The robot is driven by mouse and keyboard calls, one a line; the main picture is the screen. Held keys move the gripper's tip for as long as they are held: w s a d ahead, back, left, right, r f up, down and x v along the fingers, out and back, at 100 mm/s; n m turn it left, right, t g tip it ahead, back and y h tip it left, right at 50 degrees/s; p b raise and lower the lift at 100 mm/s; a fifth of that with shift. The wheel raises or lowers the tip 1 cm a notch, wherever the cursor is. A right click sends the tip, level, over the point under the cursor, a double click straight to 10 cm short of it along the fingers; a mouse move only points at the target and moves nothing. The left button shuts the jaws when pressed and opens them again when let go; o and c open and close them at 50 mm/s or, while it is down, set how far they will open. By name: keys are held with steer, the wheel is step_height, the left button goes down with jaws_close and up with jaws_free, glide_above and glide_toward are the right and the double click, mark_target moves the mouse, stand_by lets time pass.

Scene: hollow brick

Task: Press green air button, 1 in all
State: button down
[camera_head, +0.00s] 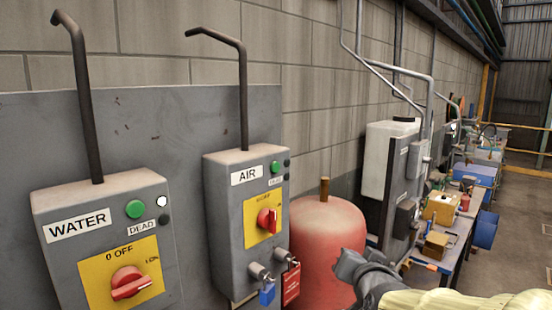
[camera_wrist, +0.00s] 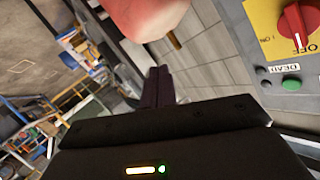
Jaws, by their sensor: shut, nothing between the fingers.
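The green air button (camera_head: 275,167) is a small round green button on the upper right of the grey box labelled AIR (camera_head: 225,215) in the head view. In the wrist view a green button (camera_wrist: 291,84) shows at the right edge, beside a DEAD label and below a red knob. My gripper (camera_head: 352,262) is at the lower right in the head view, in front of the red tank and right of the AIR box, apart from the button. Its fingers (camera_wrist: 160,72) are shut and empty in the wrist view.
A WATER box (camera_head: 105,250) with its own green button (camera_head: 136,209) stands left of the AIR box. Padlocks and a red tag (camera_head: 291,285) hang at the AIR box's lower right. A red tank (camera_head: 325,240) stands behind. A cluttered workbench (camera_head: 455,235) is farther right.

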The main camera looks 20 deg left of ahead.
mark_target(275, 168)
steer(key=a+r+m+t+y+p, duration=0.1)
steer(key=a+r, duration=0.3)
steer(key=r, duration=0.4)
steer(key=s+a+r+m+t+y+p, duration=0.1)
steer(key=a+r+t, duration=0.2)
steer(key=r, duration=0.5)
steer(key=shift+a, duration=0.4)
steer(key=shift+a, duration=0.1)
steer(key=w+a+p, duration=0.3)
steer(key=a+p, duration=0.1)
steer(key=a, duration=0.4)
steer(key=shift+w+a+f, duration=0.1)
steer(key=shift+w, duration=0.1)
stand_by(0.7)
steer(key=shift+w+a, duration=0.15)
steer(key=shift+a, duration=0.15)
